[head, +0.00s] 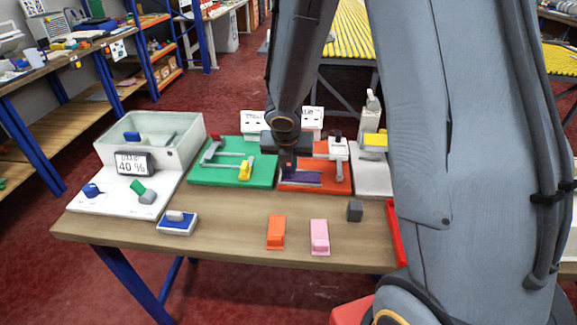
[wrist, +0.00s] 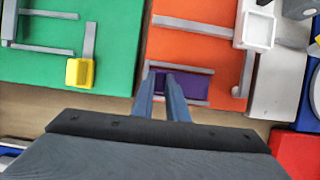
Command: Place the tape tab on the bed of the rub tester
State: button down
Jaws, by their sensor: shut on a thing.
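My gripper (head: 289,168) points down over the orange-red device (head: 328,188), which has grey rails and which I take to be the rub tester. It also shows in the wrist view (wrist: 165,88), with its fingers close together. They are shut on a purple piece, probably the tape tab, seen in the head view (head: 303,179) and the wrist view (wrist: 197,85). The purple piece lies over the near part of the orange plate, by the grey rail. My fingers hide part of it. I cannot tell if it touches the plate.
A green plate (head: 222,176) with rails and a yellow block (head: 245,170) stands left. A clear-walled box with a "40 %" display (head: 133,164) is further left. Blue-white (head: 177,225), orange (head: 275,235), pink (head: 319,240) and grey (head: 354,211) pieces lie in front.

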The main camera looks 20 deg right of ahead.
jog(key=shift+f, duration=0.2)
jog(key=c, duration=1.7)
grip_release()
jog(key=shift+c, duration=0.2)
jog(key=shift+r, duration=0.1)
jog(key=shift+r+p, duration=0.5)
jog(key=shift+r, duration=0.05)
jog(key=p+v, duration=0.5)
jog(key=v, duration=0.7)
jog(key=s+d+r+m+g+y, duration=0.1)
jog(key=s+m, duration=0.6)
jog(key=m, duration=0.8)
jog(key=s+m+g, duration=0.1)
jog(key=s+m, duration=0.6)
jog(key=m, duration=0.9)
jog(key=shift+s+d+r+m+y, duration=0.3)
jog(key=shift+s+d+r+y, duration=0.05)
jog(key=shift+s+r+y, duration=0.05)
